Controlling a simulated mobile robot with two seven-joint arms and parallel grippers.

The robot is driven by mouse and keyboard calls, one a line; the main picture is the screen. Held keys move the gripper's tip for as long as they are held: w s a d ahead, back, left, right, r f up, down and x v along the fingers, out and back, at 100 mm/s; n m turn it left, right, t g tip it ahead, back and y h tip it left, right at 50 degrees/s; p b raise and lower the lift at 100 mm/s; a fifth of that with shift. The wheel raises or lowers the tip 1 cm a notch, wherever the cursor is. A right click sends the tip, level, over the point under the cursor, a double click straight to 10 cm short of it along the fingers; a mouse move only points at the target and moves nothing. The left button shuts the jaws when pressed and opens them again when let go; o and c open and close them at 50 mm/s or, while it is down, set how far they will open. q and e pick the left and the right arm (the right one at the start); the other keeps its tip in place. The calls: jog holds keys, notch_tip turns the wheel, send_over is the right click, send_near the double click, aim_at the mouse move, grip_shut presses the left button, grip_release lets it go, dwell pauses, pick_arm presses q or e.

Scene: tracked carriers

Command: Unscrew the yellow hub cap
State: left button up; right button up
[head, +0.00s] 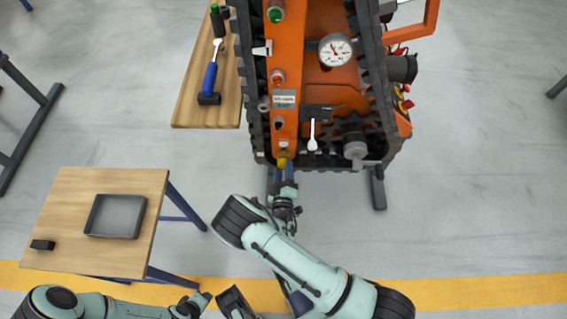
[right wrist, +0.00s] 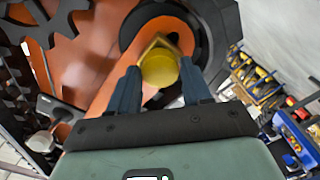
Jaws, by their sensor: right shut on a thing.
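The yellow hub cap (head: 283,162) is at the near end of the orange tracked carrier (head: 316,76), low between the tracks. In the right wrist view the yellow cap (right wrist: 160,66) shows a round face with an angular rim behind it. My right gripper (head: 284,172) reaches it from the near side. Its two blue fingers (right wrist: 160,88) are shut on the cap, one on each side. My left gripper (head: 196,302) is at the bottom of the head view, away from the carrier; its jaw opening is too small to make out.
A small wooden table with a grey tray (head: 94,216) and a black block (head: 42,245) stands at left. A wooden bench (head: 190,112) with a blue-handled tool (head: 211,76) stands beside the carrier. A white-handled lever (head: 312,136) and a grey knob (head: 355,150) are near the cap.

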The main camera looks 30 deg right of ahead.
jog(key=n, duration=0.6)
jog(key=shift+n+b, duration=0.3)
jog(key=n, duration=0.3)
jog(key=n+b, duration=0.1)
jog(key=n, duration=0.2)
jog(key=shift+s+n, duration=0.15)
jog(key=shift+n, duration=0.25)
jog(key=shift+s+a, duration=0.1)
jog(key=shift+a, duration=0.05)
